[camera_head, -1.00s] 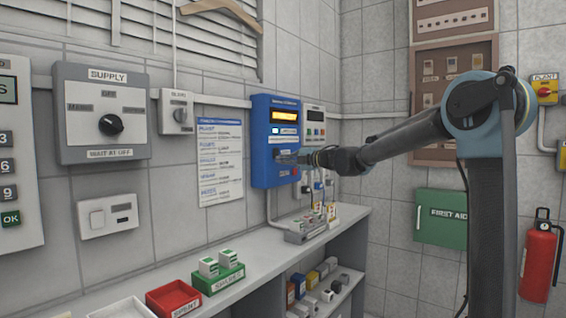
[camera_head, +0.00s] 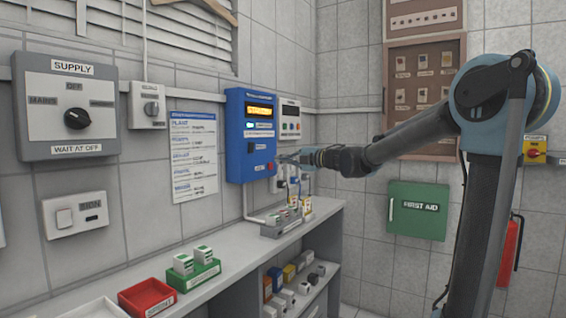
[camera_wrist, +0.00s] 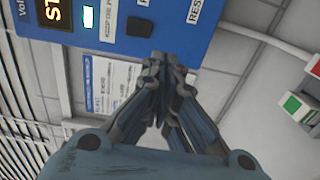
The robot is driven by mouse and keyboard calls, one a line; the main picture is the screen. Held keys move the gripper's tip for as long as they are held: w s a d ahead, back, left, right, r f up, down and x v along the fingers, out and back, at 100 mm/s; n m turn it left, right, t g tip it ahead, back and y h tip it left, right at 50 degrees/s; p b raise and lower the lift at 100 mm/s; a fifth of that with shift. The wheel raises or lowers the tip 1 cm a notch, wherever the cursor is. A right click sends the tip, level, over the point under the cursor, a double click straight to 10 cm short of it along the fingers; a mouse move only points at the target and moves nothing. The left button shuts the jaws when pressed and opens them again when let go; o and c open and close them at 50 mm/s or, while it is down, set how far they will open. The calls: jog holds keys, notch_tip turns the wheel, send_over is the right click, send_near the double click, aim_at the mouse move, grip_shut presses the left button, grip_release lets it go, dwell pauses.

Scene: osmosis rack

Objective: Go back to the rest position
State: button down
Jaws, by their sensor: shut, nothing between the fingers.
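My gripper (camera_wrist: 170,68) is shut and empty. In the wrist view its fingertips meet in front of the lower part of the blue control box (camera_wrist: 215,12). In the head view my gripper (camera_head: 285,158) is at the right side of the blue control box (camera_head: 236,155), near its red button (camera_head: 270,167). I cannot tell whether the fingertips touch the box. The box has a lit amber display (camera_head: 260,110). My arm reaches in from the right.
A shelf top (camera_head: 225,255) below holds a red tray (camera_head: 147,298), a green holder (camera_head: 193,275) with white blocks and a grey connector block (camera_head: 282,226). A supply switch panel (camera_head: 68,105) is on the left wall. A green first aid box (camera_head: 417,210) and fire extinguisher (camera_head: 510,250) are at right.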

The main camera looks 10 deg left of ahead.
jog(key=w+d+r+m+t+h, duration=0.1)
jog(key=w+d+m+t+h, duration=0.1)
jog(key=d+m+t, duration=0.35)
jog(key=w+d+r+m+t+h, duration=0.1)
jog(key=w+d+r+m+t, duration=0.15)
jog(key=d, duration=0.55)
jog(key=d+f+m+t+h, duration=0.1)
jog(key=d+f+m+h, duration=0.2)
jog(key=d, duration=0.4)
jog(key=s+d+f+m+t+h, duration=0.1)
jog(key=d+f+m+h, duration=0.1)
jog(key=d+m+h, duration=0.3)
jog(key=d+f+m+t+h, duration=0.1)
jog(key=d+f+m+h, duration=0.15)
jog(key=d, duration=0.55)
jog(key=s+d+f+m+g+h, duration=0.45)
jog(key=s+d+f+m, duration=0.4)
jog(key=d+f, duration=0.4)
jog(key=s+f+m+g, duration=0.2)
jog(key=s+f+g, duration=0.3)
jog(key=s+f, duration=0.6)
jog(key=s+f+m+g+y, duration=0.1)
jog(key=s+f+m+g, duration=0.2)
jog(key=s+f, duration=0.8)
jog(key=s+g, duration=0.2)
jog(key=s, duration=0.4)
jog(key=shift+s+f+y, duration=0.25)
jog(key=shift+f+y, duration=0.05)
jog(key=shift+a, duration=0.1)
